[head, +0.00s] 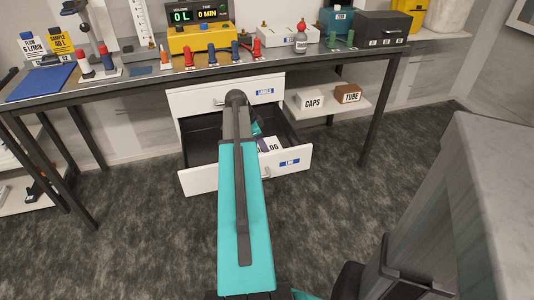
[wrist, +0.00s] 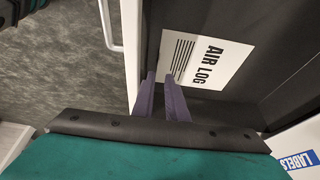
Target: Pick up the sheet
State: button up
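The sheet (wrist: 205,60) is white, with "AIR LOG" and several dark lines printed on it. It lies in the open dark drawer (wrist: 285,65). In the head view only the right part of the sheet (head: 271,145) shows, and my arm hides the rest. My gripper (wrist: 160,76) has two purple fingers with a narrow gap between them, and nothing is clearly held. Their tips overlap the sheet's lower left edge in the wrist view; whether they touch it I cannot tell. In the head view my arm mostly hides the gripper.
The open drawer's front (head: 203,180) has a handle and a blue label. A closed "LABELS" drawer (head: 197,101) is above it, under the bench top (head: 130,77). A shelf with a CAPS box (head: 308,101) and a TUBE box (head: 347,94) is to the right.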

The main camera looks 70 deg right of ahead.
jog(key=shift+x, duration=1.85)
jog(key=shift+f, duration=0.1)
jog(key=shift+a+x, duration=0.1)
jog(key=shift+x, duration=1.15)
jog(key=shift+a+x, duration=0.15)
jog(key=shift+x, duration=1.1)
grip_shut()
notch_tip(320, 180, up, 18)
jog(key=shift+p, duration=0.3)
